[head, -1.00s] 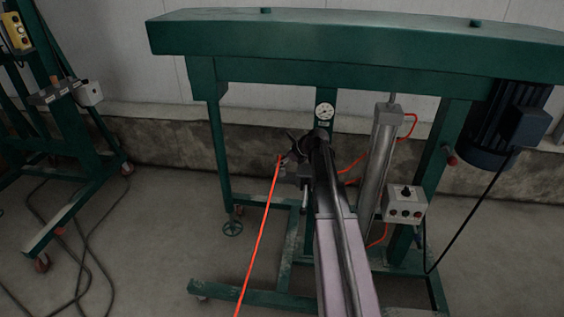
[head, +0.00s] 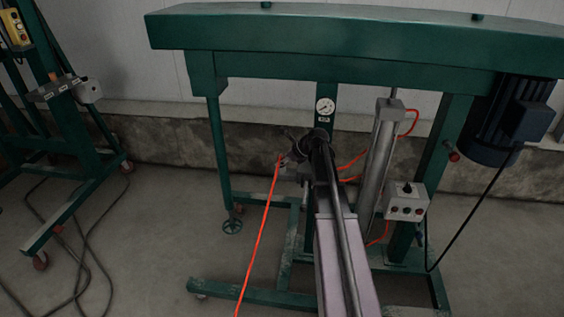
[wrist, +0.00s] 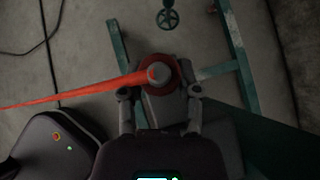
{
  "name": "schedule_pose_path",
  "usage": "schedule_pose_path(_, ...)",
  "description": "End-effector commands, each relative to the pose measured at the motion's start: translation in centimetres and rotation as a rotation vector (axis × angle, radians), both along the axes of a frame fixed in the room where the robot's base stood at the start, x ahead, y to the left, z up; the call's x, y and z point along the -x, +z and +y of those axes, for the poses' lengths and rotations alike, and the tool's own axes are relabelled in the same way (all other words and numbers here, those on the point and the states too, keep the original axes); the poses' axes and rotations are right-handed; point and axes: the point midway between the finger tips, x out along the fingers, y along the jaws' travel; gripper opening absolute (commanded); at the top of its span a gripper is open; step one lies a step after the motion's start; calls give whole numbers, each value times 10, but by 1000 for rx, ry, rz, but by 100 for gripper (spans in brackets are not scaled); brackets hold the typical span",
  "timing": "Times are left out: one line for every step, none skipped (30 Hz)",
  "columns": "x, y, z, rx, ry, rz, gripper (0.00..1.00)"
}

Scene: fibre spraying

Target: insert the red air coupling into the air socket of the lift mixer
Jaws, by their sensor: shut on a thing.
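My gripper (wrist: 160,92) is shut on the red air coupling (wrist: 170,62), one finger on each side of it. An orange-red hose (wrist: 85,92) runs from the coupling to the left in the wrist view. In the head view, my gripper (head: 292,157) is in front of the lift mixer (head: 350,30), left of its middle post, and the hose (head: 260,225) hangs down from it. The mixer is a green frame with a gauge (head: 325,106) on the middle post. I cannot make out the air socket; my arm covers part of the post below the gauge.
A grey cylinder (head: 380,150) with red tubing and a control box (head: 406,201) stand right of my arm. A blue motor (head: 508,120) hangs at the right. Another green stand (head: 75,160) is at the left, with dark cables (head: 80,250) on the floor.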

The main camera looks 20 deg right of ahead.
Motion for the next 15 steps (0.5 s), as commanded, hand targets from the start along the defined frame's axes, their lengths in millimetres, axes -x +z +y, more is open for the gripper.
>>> schedule_pose_path(0,-2,0,0,0,0,0)
schedule_pose_path(0,-2,0,0,0,0,0)
schedule_pose_path(0,-3,0,0,0,0,0)
schedule_pose_path(0,-3,0,0,0,0,0)
schedule_pose_path(0,-4,0,0,0,0,0)
schedule_pose_path(0,-3,0,0,0,0,55)
schedule_pose_path(0,-3,0,0,0,0,64)
schedule_pose_path(0,-3,0,0,0,0,73)
schedule_pose_path(0,-3,0,0,0,0,83)
schedule_pose_path(0,-3,0,0,0,0,83)
schedule_pose_path(0,-3,0,0,0,0,83)
schedule_pose_path(0,-3,0,0,0,0,83)
schedule_pose_path(0,-3,0,0,0,0,83)
schedule_pose_path(0,-3,0,0,0,0,83)
schedule_pose_path(0,-3,0,0,0,0,83)
